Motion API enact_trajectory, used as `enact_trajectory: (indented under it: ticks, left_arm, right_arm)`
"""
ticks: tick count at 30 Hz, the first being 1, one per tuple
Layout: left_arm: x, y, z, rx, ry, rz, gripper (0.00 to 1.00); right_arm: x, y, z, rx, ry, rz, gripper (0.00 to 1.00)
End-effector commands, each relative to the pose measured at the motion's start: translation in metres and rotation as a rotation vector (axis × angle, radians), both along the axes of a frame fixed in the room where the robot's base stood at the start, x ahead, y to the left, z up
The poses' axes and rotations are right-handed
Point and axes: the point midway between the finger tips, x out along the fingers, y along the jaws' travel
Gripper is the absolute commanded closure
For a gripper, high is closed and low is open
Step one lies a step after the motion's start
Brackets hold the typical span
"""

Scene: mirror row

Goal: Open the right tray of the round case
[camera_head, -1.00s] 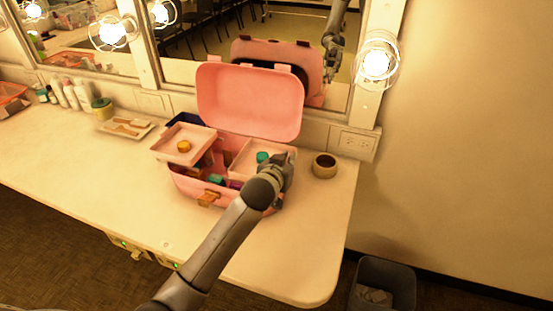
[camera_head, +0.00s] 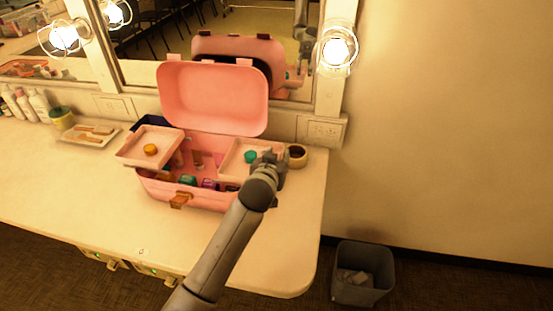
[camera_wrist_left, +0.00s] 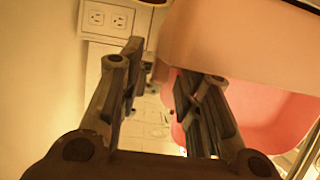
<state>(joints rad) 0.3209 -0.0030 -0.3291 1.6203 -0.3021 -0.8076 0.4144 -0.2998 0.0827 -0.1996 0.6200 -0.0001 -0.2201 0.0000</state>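The pink round case (camera_head: 205,198) stands on the counter with its lid (camera_head: 212,95) raised. Its left tray (camera_head: 130,152) is swung out and holds a yellow-orange jar. Its right tray (camera_head: 236,160) holds a teal jar and extends out past the case's right side. My left gripper (camera_head: 270,163) is at the right end of this tray and partly hides it. In the left wrist view my left gripper (camera_wrist_left: 160,72) has its fingers apart, with the pale tray wall (camera_wrist_left: 235,45) beside and behind the right finger; contact is unclear. My right gripper is not in view.
A small round dark-topped container (camera_head: 297,156) stands just right of my left gripper. A dish (camera_head: 90,136) and bottles stand at the left. The mirror is behind the case. The counter front is clear; a bin (camera_head: 362,275) is on the floor.

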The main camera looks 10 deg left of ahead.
Motion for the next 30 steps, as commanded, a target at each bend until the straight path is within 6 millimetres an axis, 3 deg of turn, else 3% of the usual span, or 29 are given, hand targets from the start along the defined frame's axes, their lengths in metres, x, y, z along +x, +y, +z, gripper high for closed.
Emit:
enact_trajectory:
  ticks: [11, 30]
  left_arm:
    - [-0.012, 0.0, 0.004, 0.0, -0.001, -0.001, 0.68]
    - [-0.101, 0.003, 0.041, -0.001, 0.001, -0.001, 0.68]
  right_arm:
    - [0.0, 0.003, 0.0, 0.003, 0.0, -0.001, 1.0]
    - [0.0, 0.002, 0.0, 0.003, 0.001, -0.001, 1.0]
